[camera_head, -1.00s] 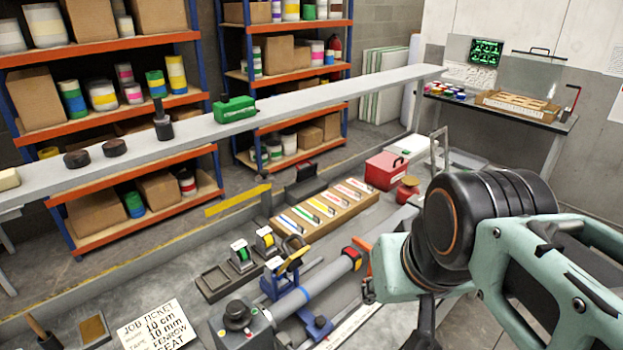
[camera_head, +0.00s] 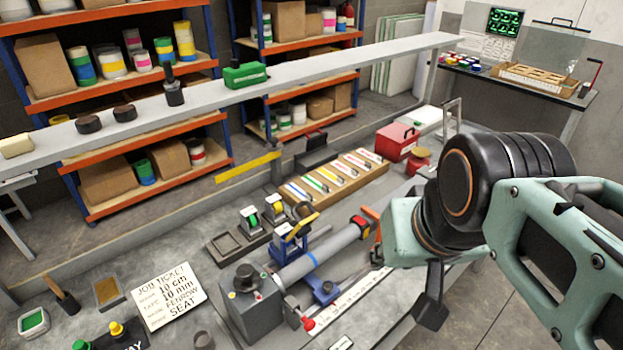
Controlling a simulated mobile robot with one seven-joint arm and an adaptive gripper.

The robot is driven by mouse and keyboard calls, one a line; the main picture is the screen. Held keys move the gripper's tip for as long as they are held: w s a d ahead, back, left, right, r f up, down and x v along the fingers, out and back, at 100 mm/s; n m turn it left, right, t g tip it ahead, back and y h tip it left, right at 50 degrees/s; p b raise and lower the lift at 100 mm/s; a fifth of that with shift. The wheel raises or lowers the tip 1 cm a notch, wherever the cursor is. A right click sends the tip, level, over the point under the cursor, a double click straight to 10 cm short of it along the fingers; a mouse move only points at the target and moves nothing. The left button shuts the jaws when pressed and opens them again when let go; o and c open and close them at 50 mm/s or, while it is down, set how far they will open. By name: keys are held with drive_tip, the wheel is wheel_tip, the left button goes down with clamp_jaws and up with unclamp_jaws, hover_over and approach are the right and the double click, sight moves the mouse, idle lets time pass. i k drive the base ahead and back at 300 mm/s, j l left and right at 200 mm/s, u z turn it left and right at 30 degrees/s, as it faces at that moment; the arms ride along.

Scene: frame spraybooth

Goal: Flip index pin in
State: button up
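A grey frame tube (camera_head: 318,258) with a blue band and a red-and-black end lies in a grey fixture on the bench. The fixture's grey box (camera_head: 250,305) has a black knob on top and a lever with a red tip (camera_head: 308,323) at its lower right. I cannot tell which small part is the index pin. A blue clamp with a yellow handle (camera_head: 300,222) stands by the tube. My gripper (camera_head: 431,308) shows only as a dark finger below my arm, right of the fixture and apart from the red-tipped lever. Its opening is hidden.
A job ticket (camera_head: 168,295) lies left of the fixture. Behind it are a wooden tray (camera_head: 318,200) of coloured strips and a red box (camera_head: 396,142). A long grey shelf (camera_head: 320,68) crosses above the bench. A white ruler strip (camera_head: 345,310) lies in front of the tube.

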sight(310, 324)
drive_tip(key=k+j+u, duration=0.25)
drive_tip(key=i+l+u, duration=0.2)
drive_tip(key=u, duration=0.25)
drive_tip(key=k+u, duration=0.25)
drive_tip(key=k+l+u, duration=0.1)
drive_tip(key=u, duration=0.15)
drive_tip(key=k+j+z, duration=0.15)
drive_tip(key=j, duration=0.3)
drive_tip(key=k+j+z, duration=0.2)
drive_tip(key=j, duration=0.25)
drive_tip(key=i+l+u, duration=0.2)
drive_tip(key=l, duration=0.25)
drive_tip(key=l+u, duration=0.15)
drive_tip(key=l, duration=0.3)
